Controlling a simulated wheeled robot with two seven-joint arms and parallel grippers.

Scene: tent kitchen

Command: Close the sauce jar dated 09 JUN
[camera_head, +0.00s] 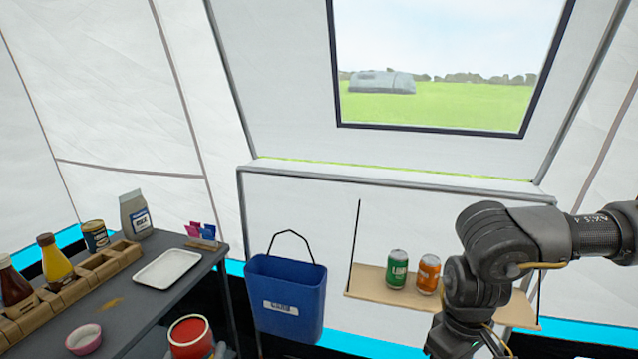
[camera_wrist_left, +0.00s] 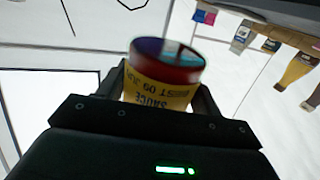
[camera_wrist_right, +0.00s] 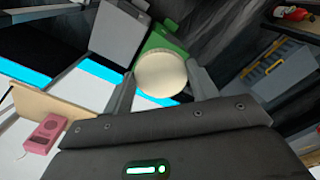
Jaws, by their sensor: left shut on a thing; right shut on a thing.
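In the left wrist view, my left gripper (camera_wrist_left: 163,92) is shut around the sauce jar (camera_wrist_left: 158,94). Its yellow label reads SAUCE, BEST, 09 JUN, upside down in this picture. The jar's far end has a dark red band and a glossy, multicoloured face; I cannot tell whether it is the mouth or the base. In the right wrist view, my right gripper (camera_wrist_right: 160,82) is shut on a round cream-coloured piece (camera_wrist_right: 161,74) that looks like a lid. The jar and the cream piece are in separate views. In the head view neither gripper's fingers show.
A dark table (camera_head: 140,300) at left carries a wooden rack (camera_head: 75,287), bottles, a white tray (camera_head: 167,267) and a pink bowl (camera_head: 83,339). A blue bin (camera_head: 285,295) hangs centrally.

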